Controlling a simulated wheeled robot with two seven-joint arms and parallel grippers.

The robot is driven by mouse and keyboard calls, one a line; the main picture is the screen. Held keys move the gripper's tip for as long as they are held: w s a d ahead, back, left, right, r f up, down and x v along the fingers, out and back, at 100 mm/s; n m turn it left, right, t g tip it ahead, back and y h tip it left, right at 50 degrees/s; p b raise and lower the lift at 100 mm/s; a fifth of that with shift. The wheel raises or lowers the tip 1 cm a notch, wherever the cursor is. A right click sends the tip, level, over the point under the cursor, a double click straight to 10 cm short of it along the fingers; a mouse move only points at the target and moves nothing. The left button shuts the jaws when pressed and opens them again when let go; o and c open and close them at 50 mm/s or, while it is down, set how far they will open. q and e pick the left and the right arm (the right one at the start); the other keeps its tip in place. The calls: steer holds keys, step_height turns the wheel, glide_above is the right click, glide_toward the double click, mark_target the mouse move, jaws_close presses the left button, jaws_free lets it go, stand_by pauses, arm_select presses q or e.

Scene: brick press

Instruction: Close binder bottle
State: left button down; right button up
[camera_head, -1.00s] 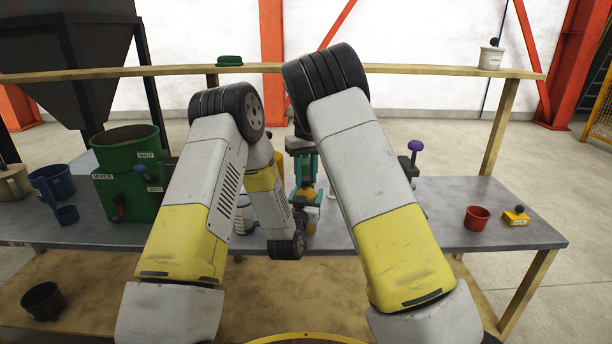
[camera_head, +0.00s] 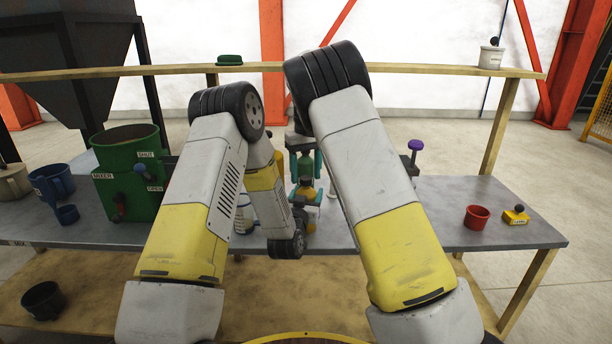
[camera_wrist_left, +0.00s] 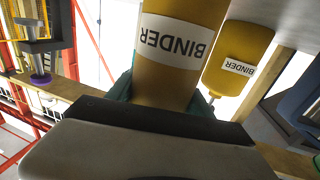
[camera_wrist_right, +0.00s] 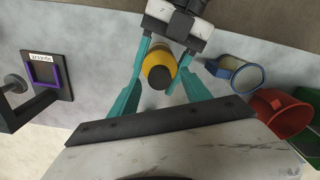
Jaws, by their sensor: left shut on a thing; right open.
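The binder bottle (camera_wrist_left: 176,50) is ochre with a white BINDER label, which reads upside down in the left wrist view. My left gripper (camera_wrist_left: 160,95) is shut around its body. In the head view the bottle (camera_head: 306,188) appears upright, partly hidden by teal fingers. In the right wrist view its round dark top (camera_wrist_right: 159,78) faces the camera; I cannot tell whether that cap is fully seated. My right gripper (camera_wrist_right: 162,97) is open, its teal fingers apart on both sides of and above the bottle. Another ochre BINDER container (camera_wrist_left: 238,58) shows behind the held bottle.
A red cup (camera_head: 477,217) and a yellow LEVEL block (camera_head: 515,216) stand on the grey table (camera_head: 450,190) at right. A purple-topped post (camera_head: 415,146) stands behind my right arm.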

step_height(320, 180, up, 11)
stand_by(0.3)
arm_select(q)
steer(key=shift+c, duration=1.6)
jaws_free()
steer(key=v, duration=0.7)
steer(key=shift+s, duration=0.4)
